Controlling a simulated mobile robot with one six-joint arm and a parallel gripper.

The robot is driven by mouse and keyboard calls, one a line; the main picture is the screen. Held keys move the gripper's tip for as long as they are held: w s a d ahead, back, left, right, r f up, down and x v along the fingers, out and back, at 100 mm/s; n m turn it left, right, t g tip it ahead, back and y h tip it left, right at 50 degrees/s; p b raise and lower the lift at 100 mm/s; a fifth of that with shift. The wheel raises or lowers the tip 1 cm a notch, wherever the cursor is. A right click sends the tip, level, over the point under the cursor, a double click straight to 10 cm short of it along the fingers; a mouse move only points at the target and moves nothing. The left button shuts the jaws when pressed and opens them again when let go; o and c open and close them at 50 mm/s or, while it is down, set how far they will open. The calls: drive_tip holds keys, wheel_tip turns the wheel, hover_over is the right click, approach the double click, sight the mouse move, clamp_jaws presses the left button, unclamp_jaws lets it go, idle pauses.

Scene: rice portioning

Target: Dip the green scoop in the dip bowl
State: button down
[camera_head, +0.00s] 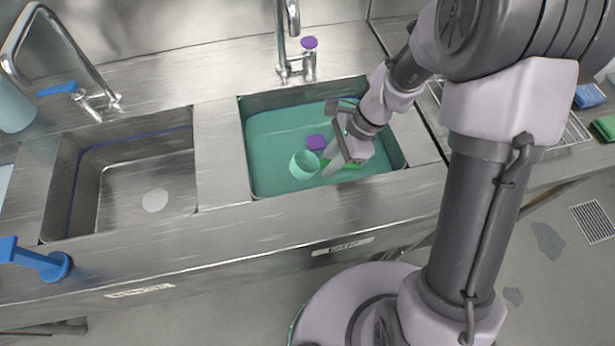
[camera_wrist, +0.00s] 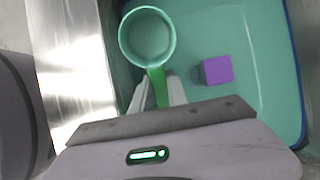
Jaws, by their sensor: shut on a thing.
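The green scoop has a pale teal round cup (camera_head: 304,164) and a bright green handle. It is over or in the teal-coloured right sink basin (camera_head: 270,130); whether the cup touches the bottom or any liquid I cannot tell. In the wrist view the scoop's cup (camera_wrist: 147,38) is at the top, its open mouth facing the camera, and looks empty. My gripper (camera_head: 334,166) is shut on the scoop's handle, and the fingers also show in the wrist view (camera_wrist: 158,92). I see no separate dip bowl; the teal basin is the only vessel around the scoop.
A purple block (camera_head: 317,142) lies in the teal basin close beside the scoop, and shows in the wrist view (camera_wrist: 217,69). A faucet with a purple knob (camera_head: 309,43) stands behind. The left sink (camera_head: 130,180) is bare steel.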

wheel_tip(320, 180, up, 13)
drive_tip(key=p, duration=1)
drive_tip(key=shift+r, duration=0.1)
idle(0.7)
